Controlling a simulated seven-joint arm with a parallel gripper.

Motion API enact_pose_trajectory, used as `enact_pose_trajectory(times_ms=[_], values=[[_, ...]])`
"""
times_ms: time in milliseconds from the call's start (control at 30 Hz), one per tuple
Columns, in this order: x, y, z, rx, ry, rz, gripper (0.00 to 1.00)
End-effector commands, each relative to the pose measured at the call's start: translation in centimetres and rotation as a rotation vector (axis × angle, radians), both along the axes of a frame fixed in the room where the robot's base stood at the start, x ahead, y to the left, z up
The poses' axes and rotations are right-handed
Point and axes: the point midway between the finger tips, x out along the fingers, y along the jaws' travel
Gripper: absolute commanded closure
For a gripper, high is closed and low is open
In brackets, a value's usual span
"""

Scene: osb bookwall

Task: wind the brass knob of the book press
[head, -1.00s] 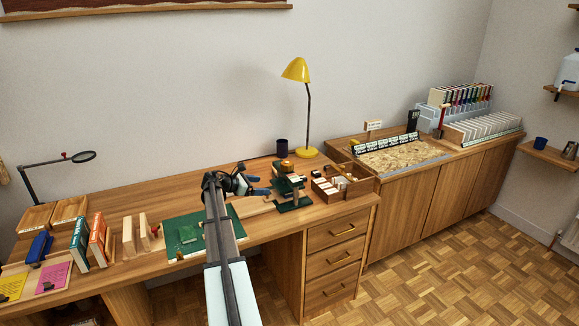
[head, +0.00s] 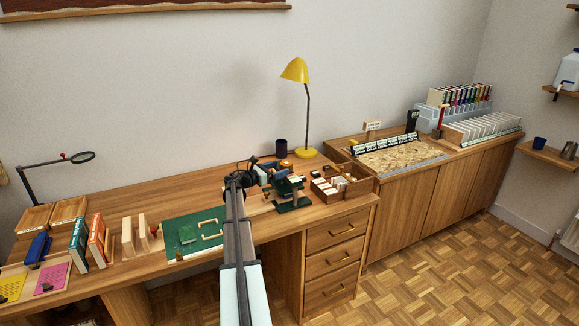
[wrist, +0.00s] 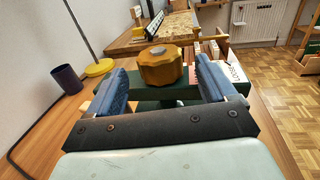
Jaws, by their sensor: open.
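The brass knob (wrist: 160,67) is a fluted, round, golden knob on top of the dark green book press (wrist: 177,92). In the wrist view it sits between and just beyond the blue fingers of my gripper (wrist: 158,80), with a gap on each side. My gripper is open and empty. In the head view the knob (head: 287,164) shows small above the press (head: 292,202), and my gripper (head: 279,171) reaches it from the left. My gripper and arm hide part of the press there.
A wooden box of cards (head: 336,185) stands just right of the press. A yellow lamp (head: 305,152) and a dark purple cup (head: 281,148) stand behind it. A green mat (head: 182,232) lies to the left. The desk between mat and books is narrow.

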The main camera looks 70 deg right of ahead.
Motion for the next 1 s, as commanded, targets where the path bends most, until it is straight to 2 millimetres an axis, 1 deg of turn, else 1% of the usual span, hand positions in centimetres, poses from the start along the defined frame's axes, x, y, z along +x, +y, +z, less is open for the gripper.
enact_pose_trajectory(times_ms=[33,100,300,400,600,867,1000], values=[[-0.6,-0.9,0.0,0.0,0.0,-0.002,0.16],[-1.2,-1.9,0.0,0.0,0.0,-0.001,0.16],[-2.8,-4.0,0.0,0.001,-0.001,-0.001,0.16],[-3.3,-4.6,0.0,0.001,-0.001,0.0,0.16],[-3.8,-5.2,0.0,0.001,-0.001,-0.001,0.16],[-3.8,-5.2,0.0,0.001,-0.001,0.0,0.16],[-3.8,-5.2,0.0,0.001,-0.001,0.0,0.29]])
